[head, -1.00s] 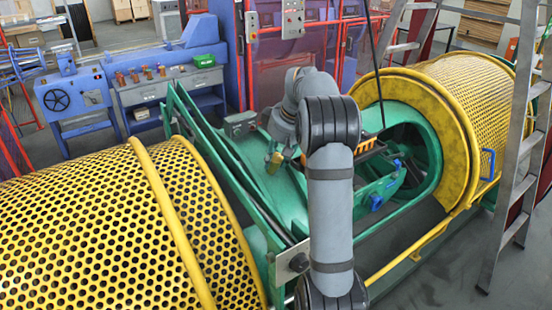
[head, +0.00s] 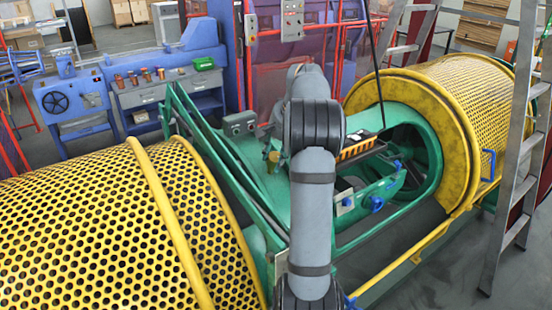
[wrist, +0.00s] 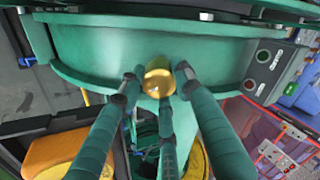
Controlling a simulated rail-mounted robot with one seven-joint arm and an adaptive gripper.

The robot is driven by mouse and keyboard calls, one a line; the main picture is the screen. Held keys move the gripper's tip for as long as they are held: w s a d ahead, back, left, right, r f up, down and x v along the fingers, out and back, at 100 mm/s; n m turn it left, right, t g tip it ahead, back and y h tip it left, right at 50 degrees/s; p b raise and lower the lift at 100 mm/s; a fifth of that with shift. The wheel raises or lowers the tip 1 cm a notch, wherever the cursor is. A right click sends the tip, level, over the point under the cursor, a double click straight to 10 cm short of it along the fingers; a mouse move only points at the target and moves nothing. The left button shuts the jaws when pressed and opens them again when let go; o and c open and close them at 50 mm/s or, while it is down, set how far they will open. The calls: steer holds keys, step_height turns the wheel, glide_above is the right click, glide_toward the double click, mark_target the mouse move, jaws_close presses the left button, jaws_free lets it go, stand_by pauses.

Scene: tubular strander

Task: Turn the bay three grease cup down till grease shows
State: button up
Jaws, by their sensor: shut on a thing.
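In the wrist view a round, shiny brass grease cup (wrist: 159,79) stands against the green housing (wrist: 200,57). The teal fingers of my gripper (wrist: 158,94) are closed in around the cup, with their dark tips at its sides. The cup's lower part is hidden by the fingers. No grease can be made out. In the head view a small brass-coloured cup (head: 273,158) shows on the green housing just left of my arm. My gripper is mostly hidden there behind my own arm.
A control box (head: 239,123) stands on the housing to the left. A tray with an orange edge (head: 357,149) lies right of my arm. Yellow perforated guards (head: 90,230) flank the open bay, and a ladder (head: 520,150) stands at the right.

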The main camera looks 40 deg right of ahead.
steer(key=m, duration=0.6)
steer(key=shift+w+r+b, duration=0.1)
steer(key=shift+r+b, duration=0.15)
steer(key=shift+b, duration=0.1)
steer(key=shift+c, duration=0.3)
steer(key=m, duration=0.6)
steer(key=shift+s+d+f, duration=0.1)
steer(key=shift+s+d, duration=0.1)
steer(key=shift+s, duration=0.1)
steer(key=o, duration=1.1)
steer(key=shift+d+f, duration=0.15)
steer(key=shift+c, duration=0.2)
steer(key=shift+o, duration=0.5)
steer(key=shift+f, duration=0.1)
steer(key=v, duration=0.8)
